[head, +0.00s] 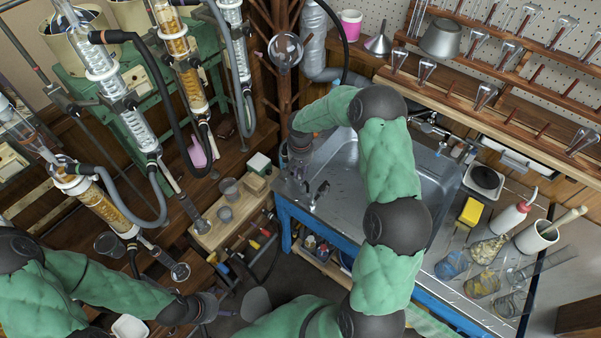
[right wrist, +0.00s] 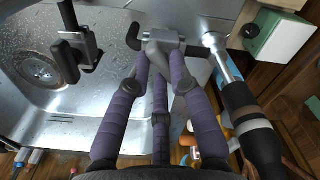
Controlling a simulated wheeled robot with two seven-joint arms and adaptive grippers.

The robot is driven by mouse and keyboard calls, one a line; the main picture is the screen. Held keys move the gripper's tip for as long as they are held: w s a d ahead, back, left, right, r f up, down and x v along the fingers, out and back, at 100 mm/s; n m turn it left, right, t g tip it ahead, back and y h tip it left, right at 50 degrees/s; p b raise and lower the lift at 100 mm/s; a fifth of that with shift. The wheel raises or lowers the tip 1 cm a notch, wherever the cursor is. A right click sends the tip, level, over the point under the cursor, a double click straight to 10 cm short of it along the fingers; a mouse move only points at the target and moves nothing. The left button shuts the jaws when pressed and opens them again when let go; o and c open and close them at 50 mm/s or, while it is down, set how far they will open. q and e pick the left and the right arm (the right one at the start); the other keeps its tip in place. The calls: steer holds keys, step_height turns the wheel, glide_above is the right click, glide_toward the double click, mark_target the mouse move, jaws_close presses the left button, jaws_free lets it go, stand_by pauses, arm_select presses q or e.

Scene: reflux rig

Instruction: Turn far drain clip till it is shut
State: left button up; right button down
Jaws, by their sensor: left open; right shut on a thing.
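In the right wrist view my right gripper (right wrist: 163,66) has its purple fingers closed on the grey handle of a drain clip (right wrist: 182,39). That clip is a metal block with a dark lever to its left, at the sink edge. A second clip (right wrist: 80,46) with a black knob stands apart to the left, over the sink. In the head view my right gripper (head: 299,160) is at the sink's left rim, and the arm partly hides it. The held clip is hard to make out there. My left gripper (head: 215,306) is open and empty, low in the picture, away from the sink.
The steel sink (head: 336,175) has a blue-framed bench. A dark hose with a metal end (right wrist: 246,110) runs close to my right fingers. Glass columns (head: 105,70) stand at left. Glass beakers (head: 485,280) and a yellow sponge (head: 470,211) are at right.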

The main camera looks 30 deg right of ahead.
mark_target(300, 173)
steer(key=m+b, duration=0.1)
steer(key=m, duration=0.3)
steer(key=shift+s+a+f+m+b, duration=0.1)
steer(key=shift+m+b, duration=0.2)
steer(key=shift+b, duration=0.1)
steer(key=shift+m+b, duration=0.55)
steer(key=shift+m, duration=1.15)
steer(key=c, duration=1.1)
jaws_free()
steer(key=shift+r, duration=0.2)
step_height(300, 173, up, 12)
steer(key=shift+f, duration=0.1)
steer(key=shift+a, duration=0.1)
